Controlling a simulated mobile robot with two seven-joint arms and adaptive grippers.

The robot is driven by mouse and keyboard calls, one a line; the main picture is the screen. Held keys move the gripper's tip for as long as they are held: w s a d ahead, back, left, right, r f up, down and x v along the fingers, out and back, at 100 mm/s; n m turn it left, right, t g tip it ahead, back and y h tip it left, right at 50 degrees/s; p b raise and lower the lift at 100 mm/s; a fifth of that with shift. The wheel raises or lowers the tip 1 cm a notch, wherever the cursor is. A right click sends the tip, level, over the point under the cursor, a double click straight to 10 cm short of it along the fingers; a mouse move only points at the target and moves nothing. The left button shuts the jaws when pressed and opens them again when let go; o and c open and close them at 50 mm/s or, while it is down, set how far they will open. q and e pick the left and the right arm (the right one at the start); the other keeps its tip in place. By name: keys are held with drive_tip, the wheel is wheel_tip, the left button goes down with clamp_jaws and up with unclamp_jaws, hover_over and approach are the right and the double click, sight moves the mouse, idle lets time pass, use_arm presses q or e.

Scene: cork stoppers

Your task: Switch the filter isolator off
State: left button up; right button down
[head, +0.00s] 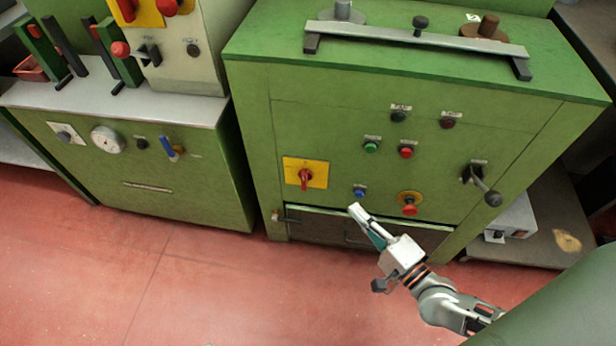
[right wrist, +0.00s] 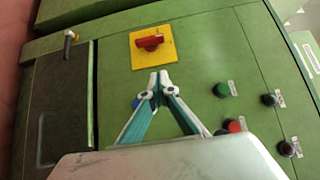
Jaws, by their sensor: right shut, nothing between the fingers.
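A red rotary isolator handle (head: 305,178) sits on a square yellow plate on the green cabinet's front. Its handle stands roughly upright in the head view. In the right wrist view the red handle (right wrist: 150,42) lies crosswise on its plate, just beyond my fingertips. A second yellow plate with red knobs (head: 172,6) is cut off at the top left; I cannot read which plate is the filter's. My right gripper (head: 355,208) is shut and empty, low and right of the lower handle, apart from it. Its fingertips also show in the wrist view (right wrist: 158,78). My left gripper is not in view.
A blue button (head: 359,192) is close to my fingertips. Green (head: 371,147) and red (head: 406,152) buttons, a red mushroom stop (head: 409,208) and a black-knobbed lever (head: 486,190) are further right. A dark hatch (head: 330,228) is below. The floor in front is clear.

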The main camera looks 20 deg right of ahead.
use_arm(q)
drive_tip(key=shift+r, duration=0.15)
use_arm(e)
drive_tip(key=shift+r, duration=0.2)
drive_tip(key=shift+w, duration=0.1)
drive_tip(key=b, duration=0.1)
approach(308, 172)
drive_tip(key=w+d, duration=0.2)
drive_tip(key=w, duration=0.1)
drive_tip(key=w+a, duration=0.1)
drive_tip(key=w+a+b, duration=0.1)
drive_tip(key=a, duration=0.1)
drive_tip(key=shift+w+a, duration=0.15)
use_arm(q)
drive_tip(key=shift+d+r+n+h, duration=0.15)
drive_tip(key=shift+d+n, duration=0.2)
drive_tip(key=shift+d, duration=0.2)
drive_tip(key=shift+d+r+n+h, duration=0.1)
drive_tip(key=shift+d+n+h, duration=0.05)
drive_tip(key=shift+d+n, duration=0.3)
use_arm(e)
drive_tip(key=shift+r, duration=0.1)
